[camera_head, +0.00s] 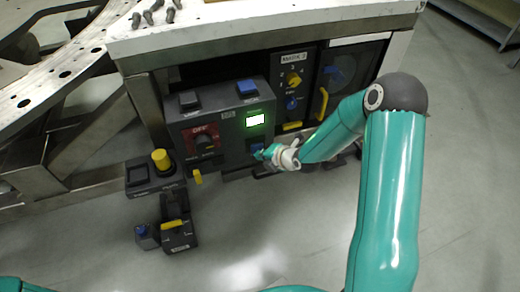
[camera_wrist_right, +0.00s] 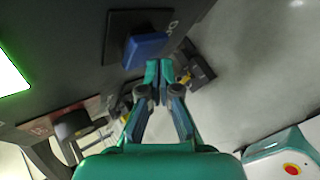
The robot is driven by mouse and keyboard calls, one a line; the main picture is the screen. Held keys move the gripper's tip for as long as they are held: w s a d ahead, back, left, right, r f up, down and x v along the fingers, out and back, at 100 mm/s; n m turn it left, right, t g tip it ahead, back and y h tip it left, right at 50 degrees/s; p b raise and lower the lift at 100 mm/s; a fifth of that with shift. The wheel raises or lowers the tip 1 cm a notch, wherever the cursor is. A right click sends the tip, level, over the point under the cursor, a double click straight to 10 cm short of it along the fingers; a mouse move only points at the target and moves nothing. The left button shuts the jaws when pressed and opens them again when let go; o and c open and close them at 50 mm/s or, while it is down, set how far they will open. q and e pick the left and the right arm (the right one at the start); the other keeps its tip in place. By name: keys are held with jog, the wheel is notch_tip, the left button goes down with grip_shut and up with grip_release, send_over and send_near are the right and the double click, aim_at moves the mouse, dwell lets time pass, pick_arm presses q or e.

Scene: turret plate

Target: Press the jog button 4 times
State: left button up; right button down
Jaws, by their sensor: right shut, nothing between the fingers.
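The control panel (camera_head: 228,118) is a dark box under the white worktop. A blue button (camera_head: 257,149) sits low on its right side, below the lit green-edged screen (camera_head: 255,120). In the wrist view this button (camera_wrist_right: 145,48) is a raised blue block on a black square base, with a small sideways label beside it that looks like JOG. My right gripper (camera_head: 262,155) is shut and empty at this button and partly covers it. In the wrist view its fingertips (camera_wrist_right: 158,72) are just below the button's edge; I cannot tell whether they touch. My left gripper is out of view.
A yellow-knobbed box (camera_head: 161,161) is at the left. A panel with yellow and blue knobs (camera_head: 293,85) stands to the right.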

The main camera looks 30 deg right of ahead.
jog(key=shift+w+d, duration=0.15)
jog(key=shift+w, duration=0.5)
dwell(0.7)
jog(key=shift+b, duration=0.3)
jog(key=shift+s+a+b, duration=0.25)
jog(key=shift+s+b, duration=0.45)
jog(key=shift+s, duration=0.35)
jog(key=s+b, duration=0.1)
jog(key=s, duration=0.1)
jog(key=s+a+b, duration=0.1)
jog(key=s+b, duration=0.1)
jog(key=s, duration=0.1)
jog(key=shift+w+a, duration=0.1)
jog(key=shift+a, duration=0.05)
dwell(0.6)
